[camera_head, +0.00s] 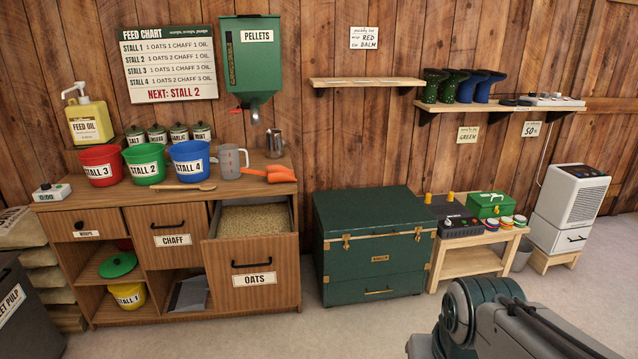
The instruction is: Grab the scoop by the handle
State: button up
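An orange-red scoop (280,175) lies at the right end of the wooden cabinet's top, to the right of a clear measuring jug (229,162). Its wider part is on the right, and a narrower part that looks like the handle points left toward the jug. Nothing covers the scoop. Part of my arm shows at the lower right, well away from the scoop. My gripper is not in view.
The OATS drawer (254,276) is pulled out below the scoop, filled with grain. A metal jug (274,143) stands behind the scoop. Buckets and a wooden spoon (190,187) are left. A green trunk (374,243) stands right; floor in front is clear.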

aim_at(275, 173)
jog(key=z, duration=0.3)
jog(key=i, duration=2.7)
jog(key=u, duration=1.75)
jog(key=i, duration=0.9)
jog(key=u, duration=0.85)
